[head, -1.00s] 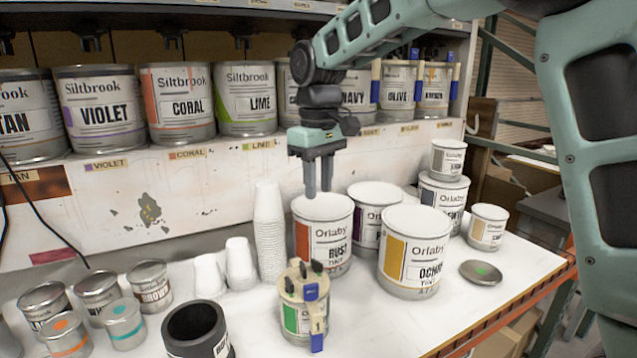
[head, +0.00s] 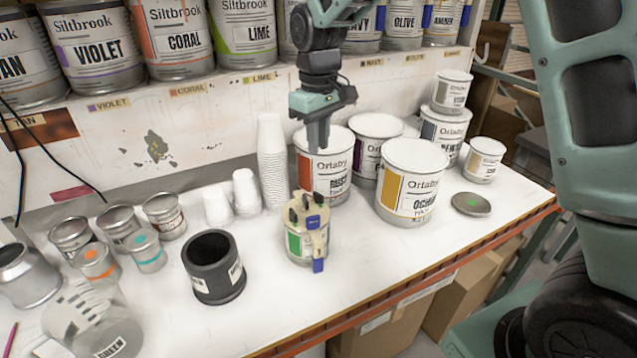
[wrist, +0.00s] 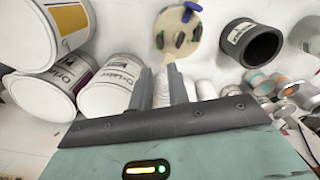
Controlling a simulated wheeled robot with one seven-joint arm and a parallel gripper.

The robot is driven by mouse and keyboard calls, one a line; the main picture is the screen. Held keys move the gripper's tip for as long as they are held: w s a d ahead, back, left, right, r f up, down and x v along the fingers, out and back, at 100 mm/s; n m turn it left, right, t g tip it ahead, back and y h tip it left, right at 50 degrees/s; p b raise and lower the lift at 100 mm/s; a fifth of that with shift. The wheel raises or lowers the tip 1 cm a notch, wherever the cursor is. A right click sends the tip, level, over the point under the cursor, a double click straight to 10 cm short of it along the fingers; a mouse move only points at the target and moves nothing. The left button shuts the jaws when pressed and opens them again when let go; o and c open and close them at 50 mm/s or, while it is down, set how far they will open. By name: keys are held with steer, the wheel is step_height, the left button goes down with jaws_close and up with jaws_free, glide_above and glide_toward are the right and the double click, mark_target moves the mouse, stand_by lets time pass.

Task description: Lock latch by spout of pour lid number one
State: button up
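The pour lid (head: 308,211) is a cream disc with several dark clips on top. It sits on a small can with a green label (head: 301,243). The lid also shows at the top of the wrist view (wrist: 181,36). My gripper (head: 317,148) points down above and behind the lid, in front of the Rust can. Its two fingers are apart and empty in the wrist view (wrist: 160,76). I cannot tell the latch position.
The Rust can (head: 330,172) and Ochre can (head: 411,180) stand behind and right of the lid. Stacked white cups (head: 271,165) are behind left. A black cylinder (head: 213,266) stands to the left. The table in front of the lidded can is clear.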

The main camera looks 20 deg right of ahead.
mark_target(319, 194)
step_height(319, 194, down, 13)
steer(key=p, duration=0.3)
steer(key=shift+r, duration=0.1)
steer(key=shift+c, duration=0.4)
jaws_close()
